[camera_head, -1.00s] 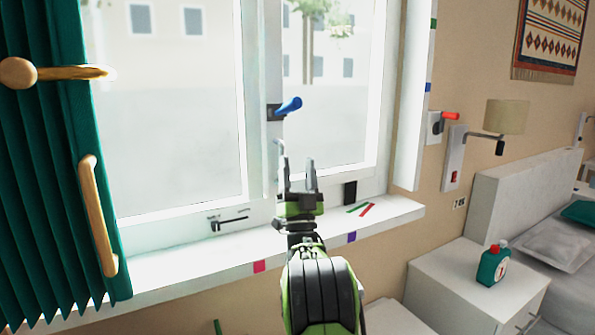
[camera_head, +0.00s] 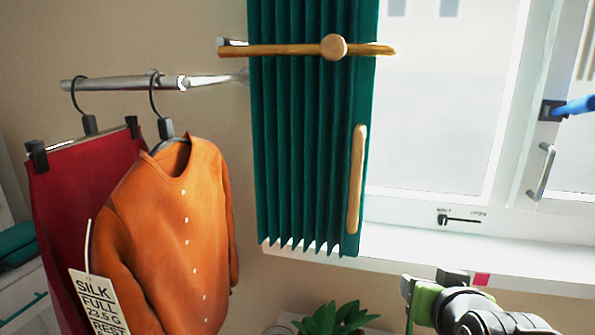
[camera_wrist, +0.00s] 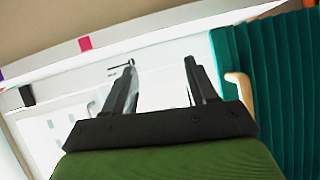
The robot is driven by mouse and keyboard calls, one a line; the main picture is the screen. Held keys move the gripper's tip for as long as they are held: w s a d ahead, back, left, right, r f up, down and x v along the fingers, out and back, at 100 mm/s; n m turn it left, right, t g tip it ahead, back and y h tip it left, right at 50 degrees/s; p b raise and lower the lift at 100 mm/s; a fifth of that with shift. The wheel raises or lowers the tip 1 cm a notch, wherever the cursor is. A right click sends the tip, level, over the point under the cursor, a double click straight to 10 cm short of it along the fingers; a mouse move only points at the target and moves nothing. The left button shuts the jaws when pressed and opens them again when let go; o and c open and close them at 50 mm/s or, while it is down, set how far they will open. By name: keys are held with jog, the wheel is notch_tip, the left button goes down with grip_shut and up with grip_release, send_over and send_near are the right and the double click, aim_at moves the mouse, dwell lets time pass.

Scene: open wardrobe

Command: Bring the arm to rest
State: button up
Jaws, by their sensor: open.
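My gripper (camera_wrist: 160,64) is open in the wrist view, with two dark fingers apart and nothing between them. In the head view my gripper (camera_head: 430,285) is at the lower right, in front of the white window sill (camera_head: 400,242); its fingers are hard to make out there. My green and black arm reaches in from the bottom right corner. In the wrist view the fingers overlap the window, with the green curtain (camera_wrist: 270,75) to their right. I cannot tell any contact with it.
The green curtain (camera_head: 300,150) with a wooden handle (camera_head: 357,180) hangs left of the window. An orange cardigan (camera_head: 195,220) and a red garment (camera_head: 65,205) hang from a metal rail (camera_head: 120,84). A plant (camera_head: 335,318) stands below. A blue window handle (camera_head: 575,107) juts out at right.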

jog(key=s+a+f+n+g+y, duration=0.1)
jog(key=s+a+f+n+g, duration=0.15)
jog(key=s+f, duration=0.45)
jog(key=s+a+f+n+g+y, duration=0.1)
jog(key=s+a+f+g, duration=0.25)
jog(key=s, duration=0.75)
notch_tip(320, 180, up, 18)
jog(key=p, duration=1.7)
jog(key=shift+w+f, duration=0.15)
jog(key=shift+f, duration=0.1)
